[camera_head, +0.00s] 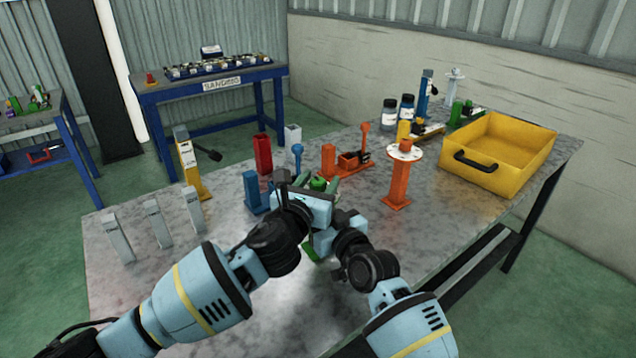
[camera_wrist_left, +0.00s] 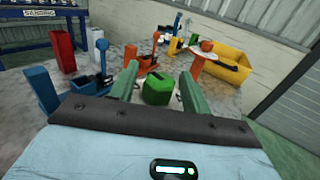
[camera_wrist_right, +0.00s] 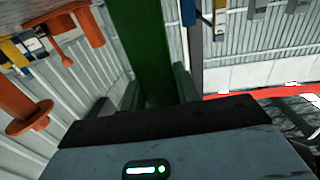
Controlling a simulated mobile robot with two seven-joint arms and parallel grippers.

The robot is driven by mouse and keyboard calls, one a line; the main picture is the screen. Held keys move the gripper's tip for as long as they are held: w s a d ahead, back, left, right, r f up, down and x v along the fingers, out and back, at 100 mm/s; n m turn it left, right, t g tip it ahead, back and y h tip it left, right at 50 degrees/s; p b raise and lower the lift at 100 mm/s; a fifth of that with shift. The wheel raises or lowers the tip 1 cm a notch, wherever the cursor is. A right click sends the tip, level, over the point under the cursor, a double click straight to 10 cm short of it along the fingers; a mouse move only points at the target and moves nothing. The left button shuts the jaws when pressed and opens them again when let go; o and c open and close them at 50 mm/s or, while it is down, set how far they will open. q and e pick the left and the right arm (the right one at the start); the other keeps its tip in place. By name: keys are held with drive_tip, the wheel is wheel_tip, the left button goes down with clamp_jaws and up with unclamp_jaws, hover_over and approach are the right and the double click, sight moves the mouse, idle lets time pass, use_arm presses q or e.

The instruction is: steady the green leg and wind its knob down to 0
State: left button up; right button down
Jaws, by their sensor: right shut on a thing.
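The green leg stands near the front of the metal table, mostly hidden by my arms in the head view. Its green knob (camera_head: 318,183) shows at the top, and its green foot (camera_head: 310,252) shows below. In the left wrist view, my left gripper (camera_wrist_left: 157,92) is open, its fingers on either side of the knob (camera_wrist_left: 158,89), with a narrow gap at each side. In the right wrist view, my right gripper (camera_wrist_right: 155,90) is shut on the green post of the leg (camera_wrist_right: 147,45). I cannot read any scale or number on the leg.
An orange stand with a white disc (camera_head: 404,152) is to the right. Blue (camera_head: 252,190), red (camera_head: 263,153) and orange (camera_head: 328,160) posts stand close behind and left. Grey blocks (camera_head: 158,224) line the left edge. A yellow tray (camera_head: 500,152) sits at the far right.

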use_arm(q)
drive_tip(key=c, duration=0.8)
drive_tip(key=shift+n+t+y, duration=0.4)
drive_tip(key=shift+n+y, duration=0.4)
drive_tip(key=shift+y, duration=0.4)
drive_tip(key=o, duration=1)
drive_tip(key=shift+s, duration=0.15)
drive_tip(key=v, duration=1.1)
drive_tip(key=shift+s+a, duration=0.2)
drive_tip(key=shift+s, duration=0.15)
